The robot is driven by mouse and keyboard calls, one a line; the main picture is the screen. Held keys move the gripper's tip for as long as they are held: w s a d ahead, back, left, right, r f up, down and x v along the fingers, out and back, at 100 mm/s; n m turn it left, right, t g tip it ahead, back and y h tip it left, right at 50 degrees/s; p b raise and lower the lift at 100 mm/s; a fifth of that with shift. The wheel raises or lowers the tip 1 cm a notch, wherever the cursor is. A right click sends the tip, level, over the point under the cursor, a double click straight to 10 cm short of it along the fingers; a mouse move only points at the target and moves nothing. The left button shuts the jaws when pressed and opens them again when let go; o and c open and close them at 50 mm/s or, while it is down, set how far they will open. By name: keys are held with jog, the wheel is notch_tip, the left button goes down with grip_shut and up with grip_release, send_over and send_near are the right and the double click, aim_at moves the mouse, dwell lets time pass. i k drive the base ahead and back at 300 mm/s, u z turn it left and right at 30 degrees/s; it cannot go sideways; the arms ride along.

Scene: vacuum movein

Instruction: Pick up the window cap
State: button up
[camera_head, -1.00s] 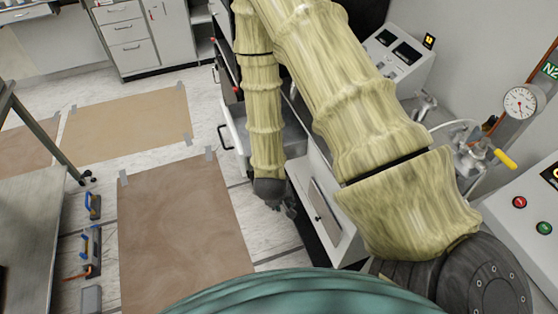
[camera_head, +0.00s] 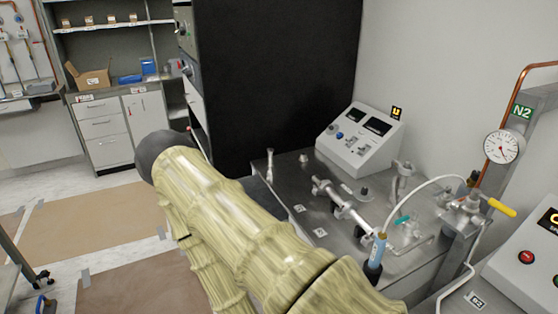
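I cannot tell which item is the window cap; the fittings are small. A steel bench (camera_head: 290,225) carries several metal vacuum fittings. A slanted metal tube assembly (camera_head: 340,203) lies across its middle. A small black-topped piece (camera_head: 364,192) stands behind it, and a thin upright metal post (camera_head: 270,165) stands at the bench's left. A light blue cylinder (camera_head: 377,252) stands at the front right. My arm, in its yellowish sleeve, crosses the lower middle and hides the bench's near left part. My gripper is not visible.
A white control box (camera_head: 360,140) stands at the bench's back. A gauge (camera_head: 501,147), a yellow-handled valve (camera_head: 502,207) and a white hose (camera_head: 425,183) are at right. A black cabinet (camera_head: 285,80) rises behind. Floor mats (camera_head: 95,222) lie at left.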

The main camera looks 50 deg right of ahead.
aim_at(302, 158)
jog(key=u, duration=1.35)
jog(key=i, duration=1.05)
jog(key=z, duration=3.55)
jog(key=i, duration=0.5)
jog(key=u, duration=0.05)
jog(key=k, duration=0.5)
jog(key=u, duration=0.7)
jog(key=i, duration=0.6)
